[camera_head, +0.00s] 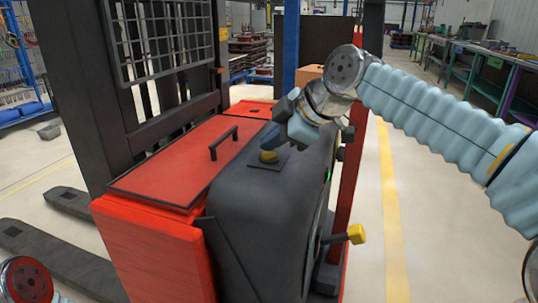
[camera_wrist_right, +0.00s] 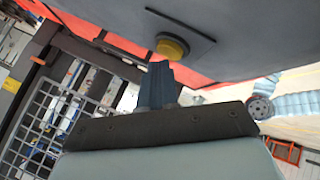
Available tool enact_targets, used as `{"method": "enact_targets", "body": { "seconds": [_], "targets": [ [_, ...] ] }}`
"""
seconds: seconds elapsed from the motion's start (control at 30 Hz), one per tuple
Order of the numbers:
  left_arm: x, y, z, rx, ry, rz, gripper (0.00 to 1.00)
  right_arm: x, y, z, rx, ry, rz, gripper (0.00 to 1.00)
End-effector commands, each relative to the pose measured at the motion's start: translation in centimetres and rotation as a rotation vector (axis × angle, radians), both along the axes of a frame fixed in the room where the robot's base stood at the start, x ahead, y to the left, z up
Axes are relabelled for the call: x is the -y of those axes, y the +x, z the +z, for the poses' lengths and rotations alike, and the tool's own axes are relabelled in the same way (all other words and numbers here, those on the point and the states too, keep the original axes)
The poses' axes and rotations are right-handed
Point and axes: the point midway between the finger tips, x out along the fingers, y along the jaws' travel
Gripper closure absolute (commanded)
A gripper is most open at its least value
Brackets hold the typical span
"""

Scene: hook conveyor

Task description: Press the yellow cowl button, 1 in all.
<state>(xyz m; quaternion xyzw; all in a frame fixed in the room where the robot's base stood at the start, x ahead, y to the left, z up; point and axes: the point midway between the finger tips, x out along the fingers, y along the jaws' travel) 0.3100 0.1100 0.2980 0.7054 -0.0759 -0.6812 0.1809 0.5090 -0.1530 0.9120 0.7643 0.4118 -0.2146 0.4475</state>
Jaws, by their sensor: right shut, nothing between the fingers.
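The yellow cowl button (camera_head: 268,156) sits on a dark square plate on top of the black cowl (camera_head: 285,190) of a red forklift-like truck. In the right wrist view the button (camera_wrist_right: 173,46) shows as a round yellow cap just beyond my fingertips. My right gripper (camera_head: 270,138) is shut and empty, reaching in from the right with its fingertips close above the button. In the right wrist view its closed fingers (camera_wrist_right: 159,68) point at the button's near edge. I cannot tell whether they touch. My left gripper is not in view.
The red cover (camera_head: 180,165) with a black handle (camera_head: 224,143) lies left of the cowl. A dark mast and grille (camera_head: 165,40) stand behind it. A yellow-ended lever (camera_head: 355,234) sticks out on the cowl's right side. Open floor with a yellow line lies to the right.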

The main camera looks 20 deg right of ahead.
Motion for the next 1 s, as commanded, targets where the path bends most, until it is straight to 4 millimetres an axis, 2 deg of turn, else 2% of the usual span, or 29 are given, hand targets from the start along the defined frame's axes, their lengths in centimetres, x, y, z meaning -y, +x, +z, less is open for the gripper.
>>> {"method": "enact_targets", "body": {
  "seconds": [1.0],
  "targets": [
    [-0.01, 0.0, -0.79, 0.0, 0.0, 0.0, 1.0, 0.02, 0.0, -0.94, -0.001, -0.001, 0.0, 1.0]
  ]
}}
